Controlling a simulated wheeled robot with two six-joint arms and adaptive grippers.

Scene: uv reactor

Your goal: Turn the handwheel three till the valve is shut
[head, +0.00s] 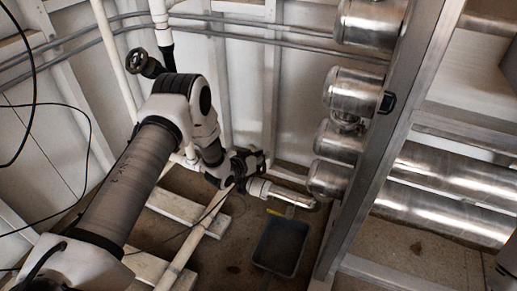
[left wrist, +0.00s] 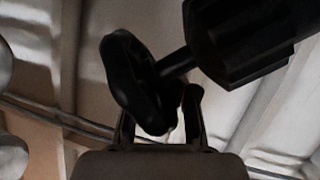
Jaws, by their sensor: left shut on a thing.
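A black handwheel (left wrist: 140,80) shows large in the left wrist view, joined by a short stem to a dark valve body (left wrist: 250,40). My left gripper (left wrist: 160,125) is shut on the wheel's lower rim, one finger on each side. In the head view, my left gripper (head: 240,168) is low at the middle, at the dark valve on the white pipe; the arm and gripper hide much of this wheel. I see no number on the wheel. The valve's inner position does not show. My right gripper is in neither view.
Another dark handwheel (head: 137,62) stands at the upper left, near my arm. Steel cylinders (head: 350,90) and a metal frame post (head: 385,150) are to the right. A grey tray (head: 281,246) lies on the floor. A white pipe (head: 195,235) runs across the lower middle.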

